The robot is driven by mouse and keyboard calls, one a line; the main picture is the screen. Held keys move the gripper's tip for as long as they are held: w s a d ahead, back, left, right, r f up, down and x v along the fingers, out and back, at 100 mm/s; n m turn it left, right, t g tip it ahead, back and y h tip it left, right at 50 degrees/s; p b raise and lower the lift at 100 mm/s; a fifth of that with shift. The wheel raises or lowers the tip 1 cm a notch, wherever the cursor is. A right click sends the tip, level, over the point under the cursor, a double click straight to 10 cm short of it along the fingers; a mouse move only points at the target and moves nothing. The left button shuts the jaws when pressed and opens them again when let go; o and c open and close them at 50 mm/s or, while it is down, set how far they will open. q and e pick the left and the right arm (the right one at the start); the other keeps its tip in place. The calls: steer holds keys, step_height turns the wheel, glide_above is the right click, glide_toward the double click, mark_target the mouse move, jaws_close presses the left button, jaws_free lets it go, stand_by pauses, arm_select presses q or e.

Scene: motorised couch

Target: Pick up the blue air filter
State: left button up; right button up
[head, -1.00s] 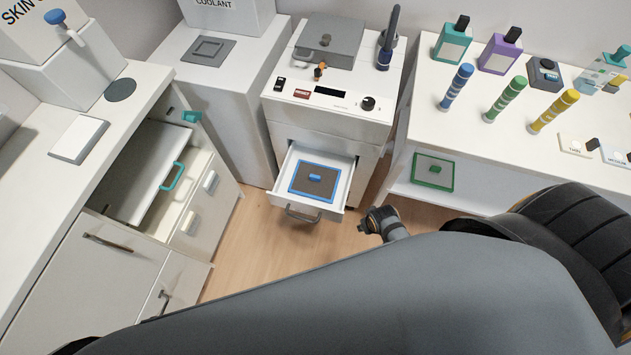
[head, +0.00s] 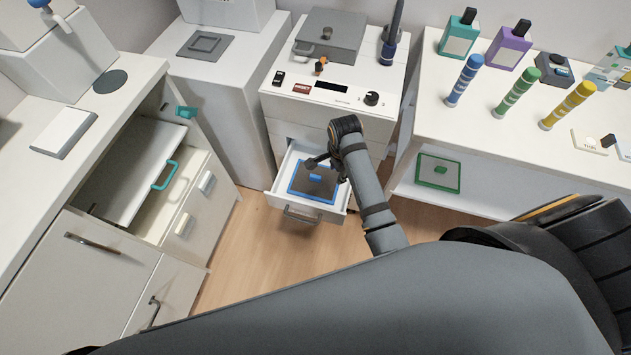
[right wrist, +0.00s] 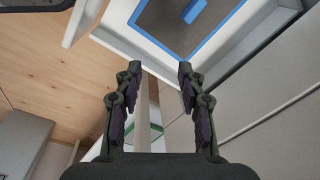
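The blue air filter (head: 311,190) lies flat in the open drawer (head: 339,201) of the white machine. It has a blue frame, a grey middle and a small blue handle (head: 315,178). In the right wrist view the filter (right wrist: 232,19) shows at the top, partly cut off. My right gripper (head: 322,160) is over the drawer's back right part and hides a bit of the filter. In the right wrist view its fingers (right wrist: 159,72) are apart and empty, and the filter is beyond their tips. My left gripper is not in view.
A green-framed filter (head: 438,172) lies on the low shelf at the right. The drawer front with its grey handle (head: 301,215) stands out over the floor. Bare wooden floor (head: 250,245) lies between.

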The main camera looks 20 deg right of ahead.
mark_target(316, 176)
steer(key=w+a+m+g, duration=0.1)
steer(key=w+a+m, duration=0.4)
steer(key=w+m, duration=0.15)
steer(key=shift+m, duration=0.45)
steer(key=f+b, duration=0.1)
steer(key=f, duration=0.5)
steer(key=f+b, duration=0.1)
steer(key=f, duration=0.3)
steer(key=shift+s+b, duration=0.3)
steer(key=shift+r, duration=0.1)
jaws_close()
